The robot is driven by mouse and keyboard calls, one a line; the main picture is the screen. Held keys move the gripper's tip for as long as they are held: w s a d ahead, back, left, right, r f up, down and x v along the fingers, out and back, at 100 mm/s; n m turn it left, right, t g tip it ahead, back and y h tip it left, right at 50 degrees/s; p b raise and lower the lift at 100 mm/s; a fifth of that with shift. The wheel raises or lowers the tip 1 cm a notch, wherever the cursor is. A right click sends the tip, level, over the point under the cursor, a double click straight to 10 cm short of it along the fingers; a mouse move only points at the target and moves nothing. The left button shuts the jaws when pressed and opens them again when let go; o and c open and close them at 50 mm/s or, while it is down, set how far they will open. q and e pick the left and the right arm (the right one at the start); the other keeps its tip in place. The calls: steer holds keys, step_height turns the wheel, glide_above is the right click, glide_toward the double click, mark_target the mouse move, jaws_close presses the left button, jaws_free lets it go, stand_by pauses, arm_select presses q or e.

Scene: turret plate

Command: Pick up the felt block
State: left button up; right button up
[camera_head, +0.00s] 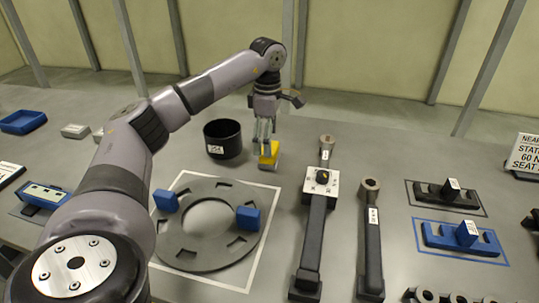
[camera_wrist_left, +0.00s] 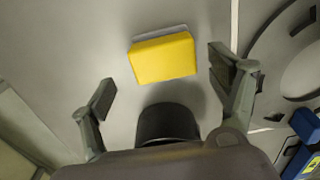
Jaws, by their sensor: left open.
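The felt block, taken to be the yellow block (camera_head: 268,156) with a pale grey layer along one side, lies on the grey table beyond the turret plate. In the left wrist view the yellow block (camera_wrist_left: 164,58) lies flat ahead of the jaws, with grey table around it. My left gripper (camera_head: 266,137) points down just above the block and partly hides it in the head view. In the left wrist view its two fingers (camera_wrist_left: 170,84) are spread wide with nothing held between them. My right gripper is not in view.
A black cup (camera_head: 223,141) stands close left of the block. The ring-shaped turret plate (camera_head: 176,243) with two blue blocks lies nearer, inside a white outline. Long dark wrenches (camera_head: 313,235) lie to the right. Blue and black fixtures (camera_head: 462,238) sit further right.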

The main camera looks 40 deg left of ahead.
arm_select(q)
steer(key=f, duration=0.4)
steer(key=shift+s+d, duration=0.1)
steer(key=shift+d, duration=0.25)
steer(key=shift+c, duration=0.3)
steer(key=c, duration=1.2)
